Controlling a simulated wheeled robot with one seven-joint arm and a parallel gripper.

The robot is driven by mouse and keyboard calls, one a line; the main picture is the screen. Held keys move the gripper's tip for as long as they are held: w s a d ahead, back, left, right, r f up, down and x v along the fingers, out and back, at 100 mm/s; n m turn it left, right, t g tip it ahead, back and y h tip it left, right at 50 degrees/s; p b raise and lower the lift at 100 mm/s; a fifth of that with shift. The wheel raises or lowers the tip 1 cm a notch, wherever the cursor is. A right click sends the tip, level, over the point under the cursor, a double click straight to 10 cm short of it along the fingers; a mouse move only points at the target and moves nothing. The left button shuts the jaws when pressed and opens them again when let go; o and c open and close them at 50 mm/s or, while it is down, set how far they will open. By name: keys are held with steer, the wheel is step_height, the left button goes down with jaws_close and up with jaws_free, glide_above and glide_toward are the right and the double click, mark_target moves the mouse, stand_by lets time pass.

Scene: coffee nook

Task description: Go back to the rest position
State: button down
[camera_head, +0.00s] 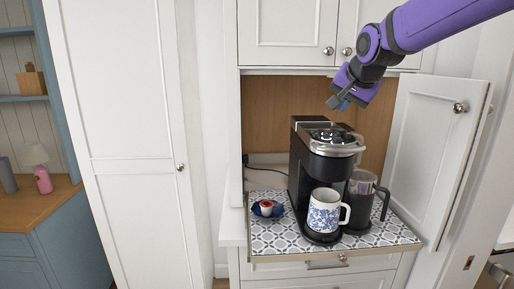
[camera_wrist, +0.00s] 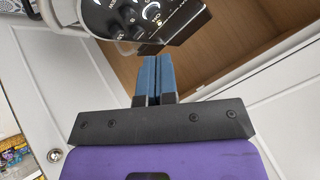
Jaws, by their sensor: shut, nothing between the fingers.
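My purple arm reaches in from the upper right in the head view, and my gripper (camera_head: 340,104) hangs above the black coffee machine (camera_head: 304,165), apart from it. In the wrist view, the gripper's two blue fingers (camera_wrist: 153,62) are together with nothing between them. The coffee machine's control panel with dials (camera_wrist: 135,14) shows beyond the fingertips in the wrist view. A white mug with a blue pattern (camera_head: 323,216) stands on the machine's base under its spout.
A dark carafe (camera_head: 358,204) stands right of the mug. A small blue dish (camera_head: 262,211) with a red and white item lies left on the patterned pull-out shelf (camera_head: 277,236). An open cabinet door (camera_head: 437,150) stands at right, upper cabinets (camera_head: 285,30) above.

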steer(key=s+d+f+n+g, duration=0.1)
steer(key=s+f+n, duration=0.1)
steer(key=s, duration=0.9)
steer(key=s+d+f+n+g, duration=0.1)
steer(key=s+d+f+n, duration=0.1)
steer(key=s, duration=0.9)
steer(key=s+d+f+n+g, duration=0.1)
steer(key=s+d+f+n, duration=0.1)
steer(key=s, duration=0.9)
step_height(320, 180, down, 3)
steer(key=shift+r+n+g+h, duration=0.2)
steer(key=shift+n+g+h, duration=0.1)
steer(key=shift+n+h, duration=0.15)
